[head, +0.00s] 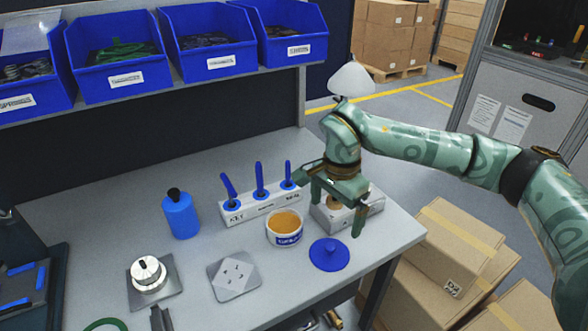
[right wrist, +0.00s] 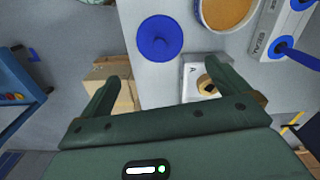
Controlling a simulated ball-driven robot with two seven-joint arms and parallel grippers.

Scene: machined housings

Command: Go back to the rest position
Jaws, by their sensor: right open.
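My right gripper (head: 336,208) is green, open and empty. In the head view it hangs at the right part of the grey table (head: 330,290), in front of a white box (head: 372,203) with a round tan part on top, and partly hides it. In the right wrist view the two fingers of the gripper (right wrist: 162,82) stand well apart. The white box (right wrist: 190,82) shows between them, near the right finger. Nothing is between the fingertips in their grip.
A blue round lid (head: 329,254) and a tub of amber paste (head: 284,227) stand near the gripper. A block (head: 262,206) with blue-handled tools, a blue bottle (head: 181,215) and a silver part (head: 148,272) are farther left. Cardboard boxes (head: 447,246) stand right of the table.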

